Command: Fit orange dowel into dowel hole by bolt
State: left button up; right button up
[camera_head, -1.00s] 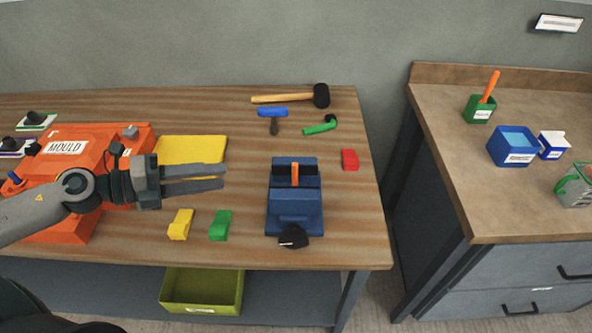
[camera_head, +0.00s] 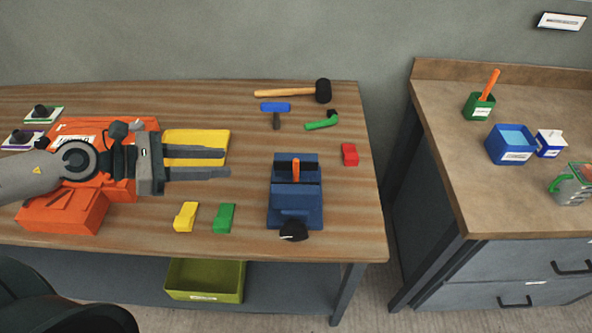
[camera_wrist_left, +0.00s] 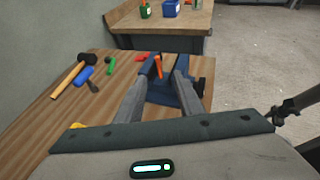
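The orange dowel (camera_head: 296,168) stands upright in the blue vise-like fixture (camera_head: 296,211) on the wooden bench. It also shows in the left wrist view (camera_wrist_left: 157,67), between and beyond my finger tips. My left gripper (camera_head: 228,163) is open and empty, its fingers pointing right toward the fixture, well short of the dowel. The orange mould (camera_head: 62,210) lies at the left, partly covered by my left arm; its dowel hole and bolt cannot be made out. My right gripper is not in view.
A yellow pad (camera_head: 197,138) lies under my left fingers. Yellow (camera_head: 185,217) and green (camera_head: 224,218) blocks lie in front, and a red block (camera_head: 349,154) to the right. A mallet (camera_head: 290,93) lies at the back. A green bin (camera_head: 205,279) sits below.

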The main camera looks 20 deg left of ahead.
pick_arm(q)
jog(key=shift+w+d+f, duration=0.15)
jog(key=shift+d, duration=0.05)
jog(key=shift+b+x, duration=0.9)
jog(key=shift+x, duration=0.1)
jog(key=p, duration=0.5)
send_near(295, 162)
jog(key=shift+d, duration=0.55)
jog(key=shift+w+d+f, duration=0.45)
jog(key=shift+w+d, duration=0.05)
jog(key=shift+w, duration=0.2)
